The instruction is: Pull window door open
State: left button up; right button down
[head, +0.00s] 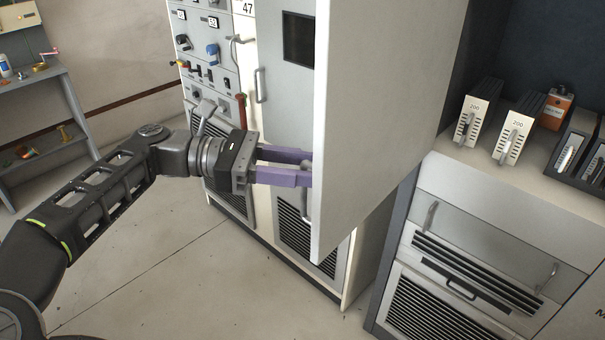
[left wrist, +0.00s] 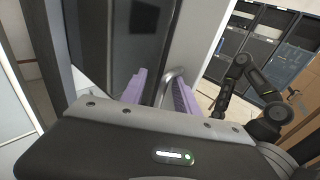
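A large white door panel (head: 385,110) stands out from the cabinet in the head view and hides part of its front. Behind its near edge is a grey front with a dark window (head: 299,38). My left gripper (head: 308,168) reaches in from the left, its purple fingertips at that edge. A metal handle (head: 306,205) shows just below them. In the left wrist view, the curved handle (left wrist: 172,76) lies between the spread fingers, nearer the right one, beside a dark glassy panel (left wrist: 128,38). Whether a finger touches it cannot be told. My right gripper is not in view.
A cabinet section with knobs (head: 205,45) stands left of the window. A lower grey unit (head: 490,235) with handles and boxes on top stands at right. A shelf (head: 40,110) is at far left. The floor (head: 170,270) in front is clear.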

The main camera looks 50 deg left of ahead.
aim_at(383, 71)
jog(key=j, duration=0.4)
jog(key=k+j+u, duration=0.1)
jog(key=j, duration=0.35)
jog(key=k+j+u, duration=0.2)
jog(key=j, duration=0.15)
jog(key=j+u, duration=0.15)
jog(key=j, duration=0.2)
jog(key=i, duration=0.05)
